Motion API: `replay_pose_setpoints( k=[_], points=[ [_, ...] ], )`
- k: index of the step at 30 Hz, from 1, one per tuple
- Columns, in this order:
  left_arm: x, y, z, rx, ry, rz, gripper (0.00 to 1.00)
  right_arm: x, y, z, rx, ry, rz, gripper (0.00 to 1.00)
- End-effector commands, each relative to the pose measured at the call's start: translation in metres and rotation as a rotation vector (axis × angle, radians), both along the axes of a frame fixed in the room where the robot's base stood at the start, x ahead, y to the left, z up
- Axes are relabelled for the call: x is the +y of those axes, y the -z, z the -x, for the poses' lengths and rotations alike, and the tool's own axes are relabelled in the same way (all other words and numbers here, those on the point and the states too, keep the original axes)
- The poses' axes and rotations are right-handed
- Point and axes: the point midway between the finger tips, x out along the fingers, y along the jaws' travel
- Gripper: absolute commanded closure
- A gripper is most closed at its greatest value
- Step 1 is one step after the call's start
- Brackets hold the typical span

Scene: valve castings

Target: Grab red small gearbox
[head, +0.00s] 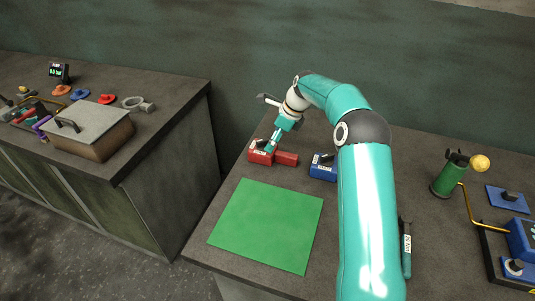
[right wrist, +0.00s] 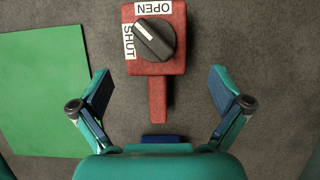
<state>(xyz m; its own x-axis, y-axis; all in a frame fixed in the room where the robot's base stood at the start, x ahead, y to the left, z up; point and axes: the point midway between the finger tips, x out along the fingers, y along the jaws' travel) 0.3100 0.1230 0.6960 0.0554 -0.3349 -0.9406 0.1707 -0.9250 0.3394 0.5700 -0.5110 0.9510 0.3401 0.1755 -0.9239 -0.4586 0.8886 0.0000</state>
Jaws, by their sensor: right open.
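The red small gearbox (head: 286,158) lies at the far left of the right-hand bench, behind the green mat. In the right wrist view the red gearbox (right wrist: 153,60) shows a square body with a black knob, OPEN and SHUT labels, and a narrow stem pointing toward my palm. My right gripper (head: 273,143) is above it in the head view, partly hiding it. In the right wrist view the right gripper (right wrist: 160,88) is open, with the stem between its spread fingers and no contact visible. My left gripper is not in view.
A blue gearbox (head: 322,168) lies right of the red one. The green mat (head: 266,225) is empty. A green cylinder with a yellow ball (head: 447,180) and blue parts (head: 508,200) stand at right. Another bench (head: 170,115) at left holds a lidded box (head: 90,143).

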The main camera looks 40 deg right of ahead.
Motion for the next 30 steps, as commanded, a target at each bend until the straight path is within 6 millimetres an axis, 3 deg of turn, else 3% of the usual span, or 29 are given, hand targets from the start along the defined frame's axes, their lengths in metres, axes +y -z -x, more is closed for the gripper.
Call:
replay_pose_setpoints(
  k=[10,19,30],
  points=[
    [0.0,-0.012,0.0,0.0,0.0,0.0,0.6,0.013,0.039,-0.013,0.003,0.0,-0.002,0.0],
    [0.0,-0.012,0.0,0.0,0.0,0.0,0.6,0.014,0.045,-0.015,0.0,0.001,0.0,0.0],
    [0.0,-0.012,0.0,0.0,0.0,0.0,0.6,0.013,0.045,-0.015,0.0,0.001,0.0,0.6]
  ],
)
